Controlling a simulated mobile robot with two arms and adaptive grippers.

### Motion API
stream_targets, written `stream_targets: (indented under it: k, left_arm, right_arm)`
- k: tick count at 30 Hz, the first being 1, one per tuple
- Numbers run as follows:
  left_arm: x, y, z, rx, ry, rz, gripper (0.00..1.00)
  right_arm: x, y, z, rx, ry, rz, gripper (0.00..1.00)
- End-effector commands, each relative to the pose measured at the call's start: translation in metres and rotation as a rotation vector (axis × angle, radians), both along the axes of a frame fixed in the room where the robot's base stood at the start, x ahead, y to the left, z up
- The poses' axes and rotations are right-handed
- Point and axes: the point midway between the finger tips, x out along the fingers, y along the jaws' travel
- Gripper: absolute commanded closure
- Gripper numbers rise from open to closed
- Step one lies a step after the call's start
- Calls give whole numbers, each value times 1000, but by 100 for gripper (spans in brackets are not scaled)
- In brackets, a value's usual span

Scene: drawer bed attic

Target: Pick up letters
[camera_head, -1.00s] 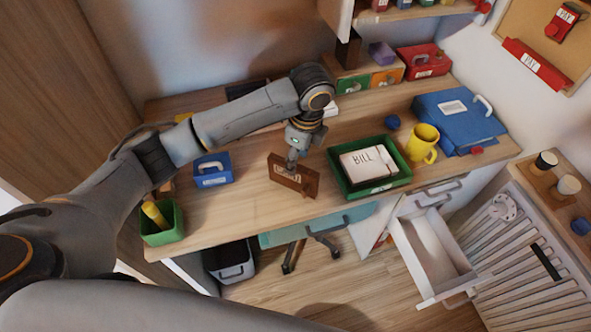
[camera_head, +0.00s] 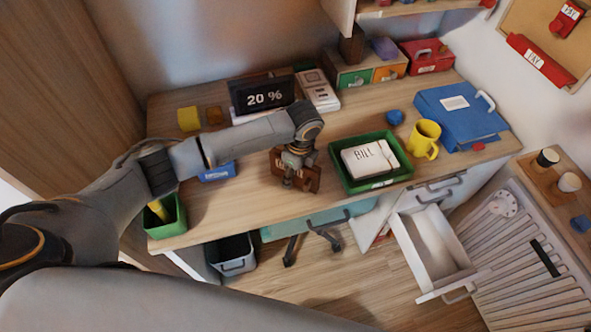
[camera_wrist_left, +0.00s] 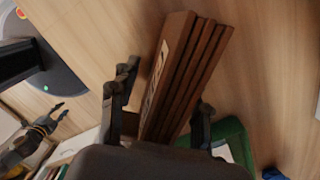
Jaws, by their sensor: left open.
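A brown wooden letter holder (camera_head: 314,181) with a pale label stands on the desk, partly hidden by my left gripper (camera_head: 293,174). In the left wrist view, the ridged holder (camera_wrist_left: 187,78) lies between the two dark fingers of my left gripper (camera_wrist_left: 161,108), which is open. One finger is on each side, and I cannot tell whether they touch it. To the right, a green tray (camera_head: 341,178) holds white letters marked BILL (camera_head: 364,161). The tray's edge also shows in the left wrist view (camera_wrist_left: 229,128).
Behind the holder stand a black 20 % display (camera_head: 264,96) and white booklets (camera_head: 318,90). A yellow mug (camera_head: 424,137) and blue binder (camera_head: 458,115) stand to the right. A blue box (camera_head: 218,172) is to the left. An open white drawer (camera_head: 434,244) juts out in front.

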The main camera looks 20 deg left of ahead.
Motion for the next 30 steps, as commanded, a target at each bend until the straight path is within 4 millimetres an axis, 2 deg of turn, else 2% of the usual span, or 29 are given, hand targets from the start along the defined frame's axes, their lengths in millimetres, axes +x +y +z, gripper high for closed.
stream_targets:
  k: [2, 6, 9, 22, 28, 30]
  left_arm:
    - [0, 0, 0, 0, 0, 0, 55]
    - [0, 0, 0, 0, 0, 0, 83]
    - [0, 0, 0, 0, 0, 0, 100]
    - [1, 0, 7, -1, -2, 0, 100]
    - [1, 0, 32, -2, -4, 0, 100]
    - [-9, -4, 43, -3, -2, -3, 100]
  right_arm:
    - [-2, -1, 0, -1, 3, 0, 66]
    - [0, -1, 0, -2, 0, -1, 66]
    - [4, -2, 0, -3, -7, -1, 66]
    - [11, -4, 1, -4, -17, 0, 66]
    - [10, -4, 1, -5, -16, 0, 66]
    - [10, -4, 1, -5, -16, 0, 66]
